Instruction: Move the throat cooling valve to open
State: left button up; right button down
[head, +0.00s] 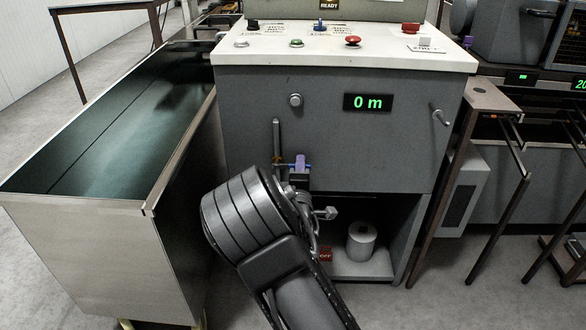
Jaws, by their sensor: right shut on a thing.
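The throat cooling valve appears to be the small fitting with a blue-purple handle (300,162) on the front of the grey machine cabinet, beside a short vertical pipe (276,137). The handle's blue part sticks out to the right of the pipe. My right gripper (300,179) is at the handle and shut on it, as far as the view shows. My dark wrist hides most of the fingers and the area below the valve. My left gripper is not in view.
The grey cabinet (340,145) has a white top with buttons and a "0 m" display (367,103). A large open metal trough (110,255) stands close on the left. A grey cylinder (361,242) and a red "OFF" label (325,254) are in the lower recess. Brown-framed stands are right.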

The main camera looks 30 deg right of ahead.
dwell(0.6)
jog(key=shift+r+n+p, duration=0.4)
jog(key=shift+n+p, duration=0.1)
jog(key=shift+p, duration=0.4)
jog(key=shift+r+n+p, duration=0.2)
jog(key=shift+n+p, duration=0.2)
jog(key=shift+n, duration=0.1)
jog(key=shift+a, duration=0.1)
jog(key=shift+w+r+n+p, duration=0.1)
jog(key=shift+r+n+p, duration=0.45)
jog(key=shift+p, duration=0.3)
jog(key=shift+a+n, duration=0.1)
jog(key=shift+n, duration=0.35)
jog(key=shift+p, duration=0.3)
